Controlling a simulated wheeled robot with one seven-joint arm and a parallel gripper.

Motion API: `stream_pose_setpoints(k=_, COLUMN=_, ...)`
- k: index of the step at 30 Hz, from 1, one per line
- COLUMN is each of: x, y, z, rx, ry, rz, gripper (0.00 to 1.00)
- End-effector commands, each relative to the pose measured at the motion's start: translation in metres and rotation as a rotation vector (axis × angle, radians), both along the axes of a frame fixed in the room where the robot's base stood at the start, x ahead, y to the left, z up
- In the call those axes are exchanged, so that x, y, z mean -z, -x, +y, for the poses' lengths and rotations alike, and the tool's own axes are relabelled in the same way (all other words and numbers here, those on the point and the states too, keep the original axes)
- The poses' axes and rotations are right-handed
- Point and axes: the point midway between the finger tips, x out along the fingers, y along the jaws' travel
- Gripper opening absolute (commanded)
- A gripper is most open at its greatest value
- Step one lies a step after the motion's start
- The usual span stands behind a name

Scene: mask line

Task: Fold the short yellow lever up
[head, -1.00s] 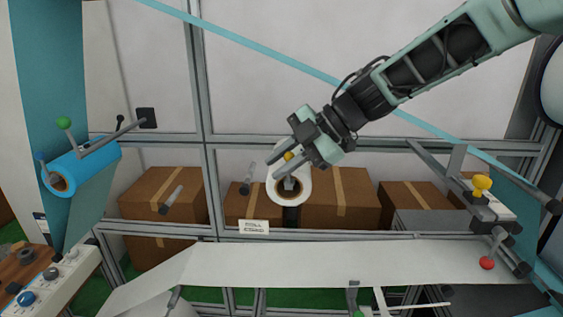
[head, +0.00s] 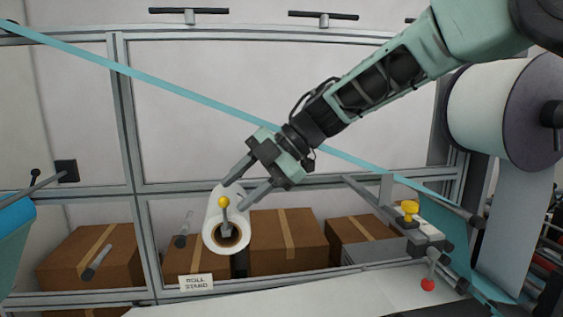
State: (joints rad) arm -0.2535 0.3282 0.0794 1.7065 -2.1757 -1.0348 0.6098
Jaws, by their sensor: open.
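The short yellow lever has a yellow ball knob (head: 223,201) on a grey stem and stands upright at the front of a white roll (head: 215,222) in the head view. The stem's lower end is in front of the roll's brown core. My gripper (head: 234,195) is open and empty, just above and to the right of the knob. One finger points above the knob and the other to its right. The knob looks clear of both fingers, though the depth gap is hard to tell.
A "roll stand" sign (head: 196,282) is below the roll. Cardboard boxes (head: 284,240) stand behind the frame. Another yellow knob (head: 410,207) and a red ball handle (head: 428,284) are at the right. A blue strip (head: 200,99) runs diagonally behind my arm. A large white roll (head: 490,105) hangs at the upper right.

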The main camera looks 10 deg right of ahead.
Motion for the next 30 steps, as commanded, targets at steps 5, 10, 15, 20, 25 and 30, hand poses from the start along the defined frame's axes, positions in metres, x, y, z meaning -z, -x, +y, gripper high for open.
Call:
stream_pose_setpoints(k=5, x=-0.025, y=-0.002, z=-0.034, rx=0.004, ry=-0.001, rz=-0.006, gripper=0.44)
stream_pose_setpoints(k=10, x=-0.048, y=-0.002, z=-0.062, rx=0.005, ry=0.0, rz=-0.005, gripper=0.44)
stream_pose_setpoints(k=15, x=-0.064, y=-0.002, z=-0.079, rx=0.002, ry=0.0, rz=-0.002, gripper=0.44)
stream_pose_setpoints(k=20, x=-0.071, y=-0.001, z=-0.086, rx=0.003, ry=0.002, rz=0.0, gripper=0.44)
stream_pose_setpoints(k=25, x=-0.072, y=-0.001, z=-0.087, rx=0.002, ry=0.001, rz=0.0, gripper=0.44)
stream_pose_setpoints(k=30, x=-0.072, y=-0.001, z=-0.087, rx=0.002, ry=0.001, rz=0.0, gripper=0.44)
